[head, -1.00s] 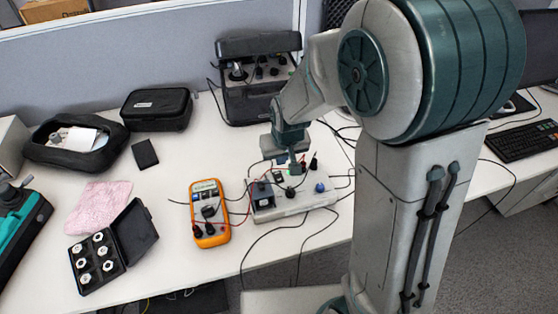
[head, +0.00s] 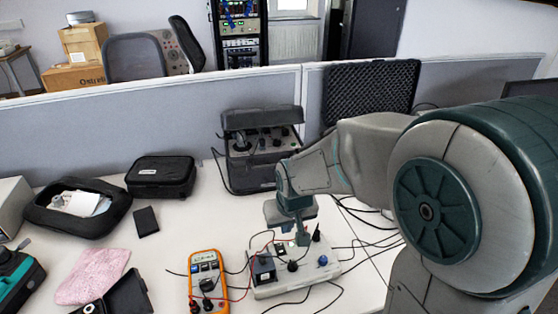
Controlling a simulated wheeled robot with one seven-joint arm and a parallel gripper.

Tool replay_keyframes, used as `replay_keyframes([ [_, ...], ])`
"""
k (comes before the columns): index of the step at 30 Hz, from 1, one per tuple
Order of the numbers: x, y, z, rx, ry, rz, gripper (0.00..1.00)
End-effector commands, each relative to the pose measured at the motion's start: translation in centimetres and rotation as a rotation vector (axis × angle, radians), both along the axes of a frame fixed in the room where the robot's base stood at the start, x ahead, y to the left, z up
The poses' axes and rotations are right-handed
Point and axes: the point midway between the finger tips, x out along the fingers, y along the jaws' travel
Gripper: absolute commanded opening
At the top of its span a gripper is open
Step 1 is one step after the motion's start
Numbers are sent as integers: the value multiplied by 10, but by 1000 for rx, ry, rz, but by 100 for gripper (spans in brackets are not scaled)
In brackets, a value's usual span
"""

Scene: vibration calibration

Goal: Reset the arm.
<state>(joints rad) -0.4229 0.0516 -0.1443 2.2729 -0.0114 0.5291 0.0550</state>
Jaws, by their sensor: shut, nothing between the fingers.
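My gripper (head: 302,238) shows at the end of my arm in the head view, pointing down over the grey box with knobs and cables (head: 290,278). Its fingers are shut with nothing seen between them. I cannot tell whether the fingertips touch the box. My arm reaches in from the right and hides part of the table behind it.
An orange multimeter (head: 208,284) lies left of the grey box, with red and black leads. A black open case (head: 258,150) stands behind. A black pouch (head: 160,176), a small black block (head: 146,221) and a pink cloth (head: 92,275) lie left. A grey partition (head: 60,140) bounds the table.

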Motion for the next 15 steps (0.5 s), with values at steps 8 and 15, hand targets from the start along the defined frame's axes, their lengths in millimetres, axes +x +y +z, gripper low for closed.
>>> replay_keyframes([
  [8,-23,-28,23,12,5,-53,0],
  [15,-85,-78,58,16,21,-161,0],
])
